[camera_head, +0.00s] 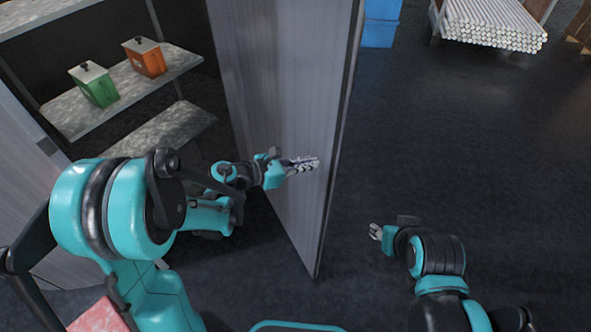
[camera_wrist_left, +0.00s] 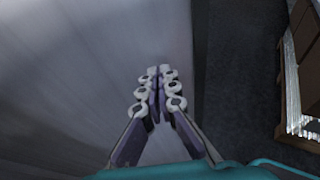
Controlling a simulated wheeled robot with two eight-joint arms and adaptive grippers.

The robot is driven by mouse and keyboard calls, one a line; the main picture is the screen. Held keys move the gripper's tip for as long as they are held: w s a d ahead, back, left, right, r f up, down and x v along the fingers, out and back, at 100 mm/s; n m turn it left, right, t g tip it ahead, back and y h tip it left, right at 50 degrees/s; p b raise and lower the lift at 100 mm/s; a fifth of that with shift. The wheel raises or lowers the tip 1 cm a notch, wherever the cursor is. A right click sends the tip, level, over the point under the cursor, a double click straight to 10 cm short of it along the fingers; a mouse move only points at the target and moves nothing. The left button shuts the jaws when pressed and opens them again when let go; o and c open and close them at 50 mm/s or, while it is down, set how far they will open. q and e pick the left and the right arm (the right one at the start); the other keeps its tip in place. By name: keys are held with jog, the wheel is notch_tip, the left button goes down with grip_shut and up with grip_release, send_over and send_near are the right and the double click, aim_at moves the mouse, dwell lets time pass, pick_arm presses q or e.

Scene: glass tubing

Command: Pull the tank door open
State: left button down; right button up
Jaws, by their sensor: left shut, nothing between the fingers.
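The tank door (camera_head: 270,70) is a tall grey metal panel that stands swung out from the cabinet in the head view. My left gripper (camera_head: 312,162) is on the door's inner side, close to its face near the free edge; I cannot tell whether it touches. In the left wrist view the left gripper's fingers (camera_wrist_left: 160,80) are together with nothing between them, against the grey door face (camera_wrist_left: 80,70). My right gripper (camera_head: 375,231) is to the right of the door, low over the floor; its fingers are too small to judge.
The open cabinet has shelves (camera_head: 160,130) holding a green box (camera_head: 95,87) and an orange box (camera_head: 146,60). Another grey panel (camera_head: 30,180) stands at the left. A blue bin (camera_head: 379,30) and a stack of white tubes (camera_head: 490,25) are at the back. The dark floor (camera_head: 470,130) at right is clear.

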pick_arm(q)
jog(key=shift+w+d, duration=0.15)
jog(key=shift+d, duration=0.1)
jog(key=shift+d, duration=0.1)
